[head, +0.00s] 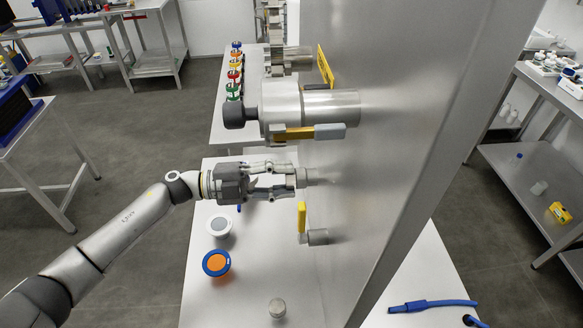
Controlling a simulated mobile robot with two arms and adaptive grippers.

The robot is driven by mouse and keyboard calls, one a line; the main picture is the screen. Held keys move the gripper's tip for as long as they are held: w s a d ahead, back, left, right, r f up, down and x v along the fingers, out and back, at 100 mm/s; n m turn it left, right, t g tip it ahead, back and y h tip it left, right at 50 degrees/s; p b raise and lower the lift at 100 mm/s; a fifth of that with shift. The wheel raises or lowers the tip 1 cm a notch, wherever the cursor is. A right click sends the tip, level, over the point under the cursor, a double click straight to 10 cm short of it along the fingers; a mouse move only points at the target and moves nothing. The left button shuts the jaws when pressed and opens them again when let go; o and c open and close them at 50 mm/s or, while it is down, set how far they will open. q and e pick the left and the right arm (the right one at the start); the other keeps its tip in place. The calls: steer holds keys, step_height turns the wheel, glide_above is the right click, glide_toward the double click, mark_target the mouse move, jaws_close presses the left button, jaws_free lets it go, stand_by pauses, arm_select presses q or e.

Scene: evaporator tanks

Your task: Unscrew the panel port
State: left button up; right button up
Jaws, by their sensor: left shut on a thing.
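The panel port (313,177) is a short grey metal stub on the side of the large steel panel (390,120). My left gripper (294,179) reaches in from the left, level with the port. Its two fingers, one above and one below, are shut on the outer end of the port. The fingers hide part of that end, and I cannot tell whether the port has turned. My right gripper is out of view.
Above is a larger metal fitting (280,101) with a yellow-handled valve (294,132); below is a small yellow-handled valve (302,218). The white table (250,290) holds a white-rimmed disc (219,225), a blue-and-orange disc (216,263) and a metal cylinder (277,307).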

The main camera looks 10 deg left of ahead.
arm_select(q)
steer(key=shift+n+p, duration=0.45)
steer(key=shift+n, duration=0.35)
steer(key=n+p, duration=0.5)
